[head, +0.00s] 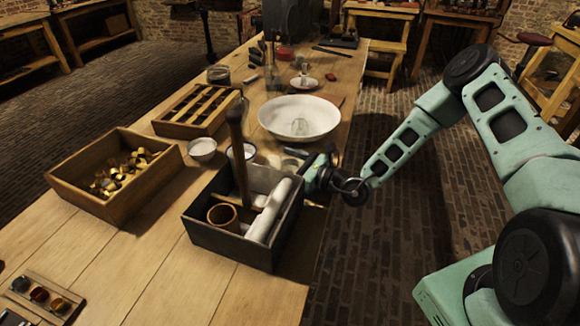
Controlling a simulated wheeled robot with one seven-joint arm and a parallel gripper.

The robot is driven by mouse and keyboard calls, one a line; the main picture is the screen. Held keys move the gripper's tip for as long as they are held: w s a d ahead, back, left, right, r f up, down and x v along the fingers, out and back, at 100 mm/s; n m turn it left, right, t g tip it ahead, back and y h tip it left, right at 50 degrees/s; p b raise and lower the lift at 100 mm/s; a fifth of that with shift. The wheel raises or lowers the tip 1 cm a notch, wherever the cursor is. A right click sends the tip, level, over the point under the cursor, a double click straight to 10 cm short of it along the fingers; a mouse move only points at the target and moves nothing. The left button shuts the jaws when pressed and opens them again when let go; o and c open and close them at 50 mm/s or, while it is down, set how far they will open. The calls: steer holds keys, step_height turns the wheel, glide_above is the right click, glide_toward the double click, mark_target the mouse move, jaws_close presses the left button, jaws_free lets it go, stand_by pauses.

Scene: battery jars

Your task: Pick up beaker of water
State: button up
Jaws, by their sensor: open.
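A clear glass vessel (300,126), perhaps the beaker, shows inside the wide white bowl (328,119) on the table. I cannot tell whether it holds water. Another short glass vessel (218,75) stands farther back on the left. My gripper (314,177) is at the right table edge, beside the far right corner of the dark wooden tote, nearer to me than the bowl. It is open, small in view, and apart from the glass in the bowl. Its fingertips are hard to make out.
The dark tote (230,247) has a tall handle (238,160), a brown cup (223,216) and a white roll (269,212). A wooden box of brass pieces (82,192), a slotted rack (180,129) and a small white bowl (203,149) stand left. The front table is mostly clear.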

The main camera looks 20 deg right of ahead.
steer(key=shift+c, duration=0.3)
steer(key=c, duration=1.1)
steer(key=shift+r, duration=0.1)
